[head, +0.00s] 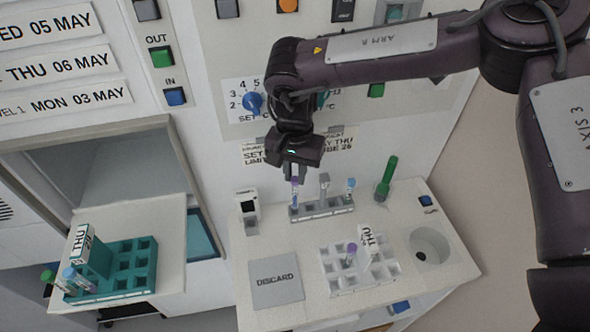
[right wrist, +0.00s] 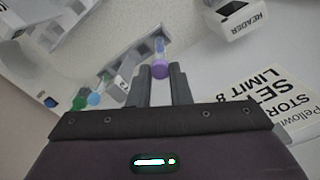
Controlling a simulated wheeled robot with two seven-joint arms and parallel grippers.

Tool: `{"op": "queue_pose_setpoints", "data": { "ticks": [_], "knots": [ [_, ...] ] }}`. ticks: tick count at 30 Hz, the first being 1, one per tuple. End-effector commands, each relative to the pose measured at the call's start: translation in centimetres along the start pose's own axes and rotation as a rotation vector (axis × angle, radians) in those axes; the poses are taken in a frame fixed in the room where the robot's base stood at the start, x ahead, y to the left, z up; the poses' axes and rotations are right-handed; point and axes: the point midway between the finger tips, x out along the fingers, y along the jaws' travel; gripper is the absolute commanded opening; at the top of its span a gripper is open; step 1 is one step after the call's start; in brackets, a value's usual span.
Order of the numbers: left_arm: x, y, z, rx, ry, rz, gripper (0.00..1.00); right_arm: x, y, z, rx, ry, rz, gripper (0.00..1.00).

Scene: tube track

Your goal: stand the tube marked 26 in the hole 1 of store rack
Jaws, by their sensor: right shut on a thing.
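My right gripper (head: 294,172) points down over the left end of the small grey rack (head: 322,208). It is shut on a purple-capped tube (head: 295,188); the cap also shows between the fingertips in the right wrist view (right wrist: 160,70). The tube is upright, its lower end at the rack's left end; I cannot tell how deep it sits. Its number is not readable. A teal rack (head: 137,270) with a THU tag is on the left shelf, and a white rack (head: 340,283) with a THU tag is on the counter. Which is the store rack is not readable. My left gripper is not in view.
The white rack holds another purple-capped tube (head: 350,253). A grey DISCARD pad (head: 276,282) lies front left.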

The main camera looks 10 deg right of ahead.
Motion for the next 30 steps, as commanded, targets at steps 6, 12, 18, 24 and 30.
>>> {"op": "queue_pose_setpoints", "data": {
  "ticks": [6,12,18,24,30],
  "knots": [
    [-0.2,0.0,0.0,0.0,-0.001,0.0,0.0,0.2,0.0,0.0,0.001,0.0,0.0,0.02],
    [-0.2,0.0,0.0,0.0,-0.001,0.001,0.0,0.3,0.0,-0.1,0.001,0.001,0.0,0.02],
    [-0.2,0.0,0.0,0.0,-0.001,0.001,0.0,0.4,0.0,-0.1,0.0,0.001,0.0,0.02],
    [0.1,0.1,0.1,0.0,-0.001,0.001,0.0,0.9,0.0,-0.1,0.0,0.001,0.0,0.02],
    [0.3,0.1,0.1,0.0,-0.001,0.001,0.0,1.5,0.0,0.0,0.0,0.001,0.0,0.02]
  ]
}}
